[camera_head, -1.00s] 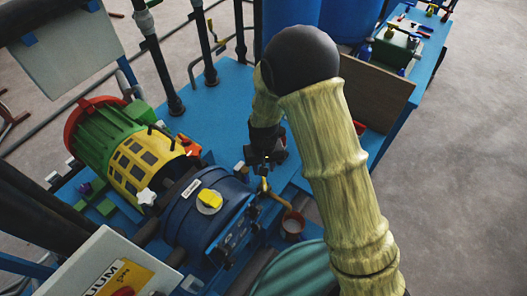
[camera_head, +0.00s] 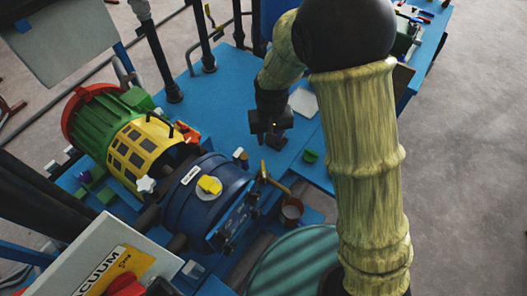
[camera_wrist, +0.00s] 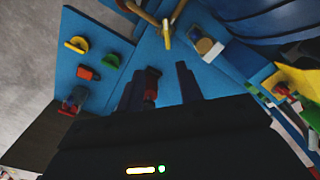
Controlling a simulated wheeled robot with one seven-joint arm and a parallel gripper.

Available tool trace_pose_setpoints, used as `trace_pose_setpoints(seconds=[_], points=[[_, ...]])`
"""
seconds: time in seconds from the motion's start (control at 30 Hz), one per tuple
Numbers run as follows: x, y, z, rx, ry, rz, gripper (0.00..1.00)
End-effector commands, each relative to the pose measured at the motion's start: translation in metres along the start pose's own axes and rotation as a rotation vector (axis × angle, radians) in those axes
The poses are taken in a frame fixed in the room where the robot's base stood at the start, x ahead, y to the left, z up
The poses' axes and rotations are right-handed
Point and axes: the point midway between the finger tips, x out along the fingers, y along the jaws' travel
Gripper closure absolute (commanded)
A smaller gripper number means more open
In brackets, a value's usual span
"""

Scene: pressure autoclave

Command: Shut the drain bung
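A brass drain fitting (camera_head: 274,182) with a short lever juts from the blue vessel (camera_head: 197,200), above a small reddish-brown cup (camera_head: 291,210). It seems to show in the wrist view as brass bars (camera_wrist: 166,34) at the top. I cannot make out a separate bung or whether the drain is closed. My gripper (camera_head: 277,143) points down over the blue bench, behind the fitting and apart from it. In the wrist view its two dark fingers (camera_wrist: 163,92) stand apart. A small dark red thing (camera_wrist: 152,84) shows between them, nearer the left finger; I cannot tell whether it touches.
A green handle (camera_head: 311,156) sits on the blue bench (camera_head: 225,110) right of my gripper, and a pale plate (camera_head: 304,102) lies behind. A yellow handle (camera_wrist: 78,44) shows in the wrist view. A green-and-yellow motor (camera_head: 130,135) stands left. The bench middle is clear.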

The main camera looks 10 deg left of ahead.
Motion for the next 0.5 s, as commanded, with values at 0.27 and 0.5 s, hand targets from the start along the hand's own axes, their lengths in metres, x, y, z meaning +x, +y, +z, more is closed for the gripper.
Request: trace_pose_setpoints(seconds=[0.27, 0.5], points=[[-0.056, 0.11, 0.054, 0.194, 0.097, -0.001, 0.64], [-0.088, 0.177, 0.134, 0.356, 0.183, 0.036, 0.64]])
